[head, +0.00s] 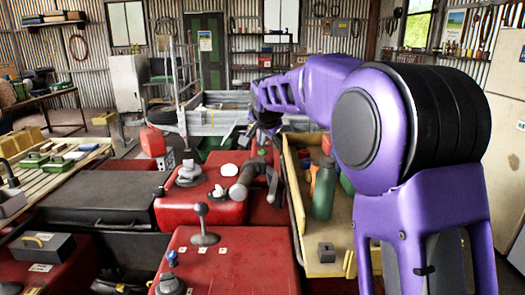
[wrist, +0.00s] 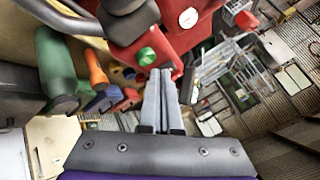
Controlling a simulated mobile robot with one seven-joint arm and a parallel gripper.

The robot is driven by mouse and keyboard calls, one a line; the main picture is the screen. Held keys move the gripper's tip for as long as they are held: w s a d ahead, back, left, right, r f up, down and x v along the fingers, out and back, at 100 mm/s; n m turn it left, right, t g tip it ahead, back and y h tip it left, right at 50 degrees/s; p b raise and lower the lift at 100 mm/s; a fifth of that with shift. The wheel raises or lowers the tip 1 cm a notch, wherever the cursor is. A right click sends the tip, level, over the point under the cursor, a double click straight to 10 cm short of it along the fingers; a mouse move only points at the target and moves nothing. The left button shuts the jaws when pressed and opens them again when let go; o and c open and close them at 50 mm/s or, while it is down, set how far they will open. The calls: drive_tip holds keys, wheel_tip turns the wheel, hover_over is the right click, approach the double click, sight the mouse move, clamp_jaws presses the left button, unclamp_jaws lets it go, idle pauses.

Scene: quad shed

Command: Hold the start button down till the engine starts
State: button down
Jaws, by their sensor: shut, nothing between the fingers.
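My gripper (wrist: 160,74) is shut and empty. Its fingertips lie just beside the lower right edge of the green button in the wrist view; I cannot tell whether they touch it.
A grey handlebar (head: 240,186) and a black-knobbed lever (head: 203,225) stand on the quad. A tan tray (head: 325,268) to the right holds a green bottle (head: 324,190) and other items.

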sight(262, 152)
drive_tip(key=shift+r+p, duration=1.5)
drive_tip(key=shift+r, duration=1.05)
